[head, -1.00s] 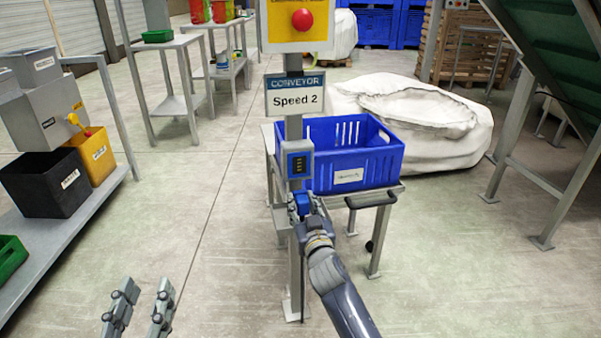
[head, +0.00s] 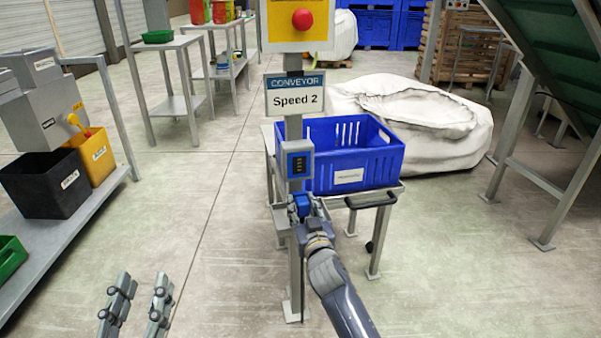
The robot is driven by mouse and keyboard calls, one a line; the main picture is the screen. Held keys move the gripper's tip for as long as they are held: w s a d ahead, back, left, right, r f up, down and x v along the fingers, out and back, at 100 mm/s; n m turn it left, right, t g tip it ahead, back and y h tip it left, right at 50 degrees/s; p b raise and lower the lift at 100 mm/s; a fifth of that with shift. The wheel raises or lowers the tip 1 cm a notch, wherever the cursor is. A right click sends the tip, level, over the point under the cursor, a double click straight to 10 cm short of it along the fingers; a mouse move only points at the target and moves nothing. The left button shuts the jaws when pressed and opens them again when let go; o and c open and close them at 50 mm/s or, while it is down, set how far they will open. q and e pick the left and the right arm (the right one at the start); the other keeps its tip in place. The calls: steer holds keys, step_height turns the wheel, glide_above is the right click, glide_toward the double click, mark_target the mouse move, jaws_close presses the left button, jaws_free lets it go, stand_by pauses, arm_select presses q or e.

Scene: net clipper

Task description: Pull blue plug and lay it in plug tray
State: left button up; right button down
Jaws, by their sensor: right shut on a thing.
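The blue plug (head: 301,204) is on the grey post, just below the blue socket box (head: 297,160). My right gripper (head: 303,212) is at the plug and shut on it, its fingers partly covering it. I cannot tell whether the plug is still seated in the socket. My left gripper (head: 138,295) is at the lower left over bare floor, its two fingers apart and empty. I cannot make out a plug tray for certain.
A blue crate (head: 350,175) stands on a small table right behind the post. A "Speed 2" sign (head: 295,100) and red button (head: 302,19) are above. A bench (head: 75,220) with a black bin (head: 45,183) is at left. The floor between is clear.

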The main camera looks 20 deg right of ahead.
arm_select(q)
steer(key=shift+s+r+t, duration=0.2)
steer(key=shift+r+t, duration=0.4)
steer(key=shift+r, duration=0.35)
arm_select(e)
steer(key=shift+f, duration=0.25)
arm_select(q)
steer(key=shift+s+d+r+t+h+b, duration=0.1)
steer(key=shift+s+r+t+h+b, duration=0.25)
steer(key=shift+r, duration=0.35)
steer(key=shift+s+r+t+h+b, duration=0.15)
steer(key=shift+s+r+t+h, duration=0.25)
steer(key=shift+r, duration=0.3)
arm_select(e)
steer(key=shift+f, duration=0.45)
arm_select(q)
steer(key=shift+w, duration=0.1)
arm_select(e)
steer(key=c, duration=1.1)
jaws_free()
steer(key=shift+o, duration=0.2)
arm_select(q)
steer(key=shift+w, duration=0.1)
arm_select(e)
steer(key=shift+f, duration=0.1)
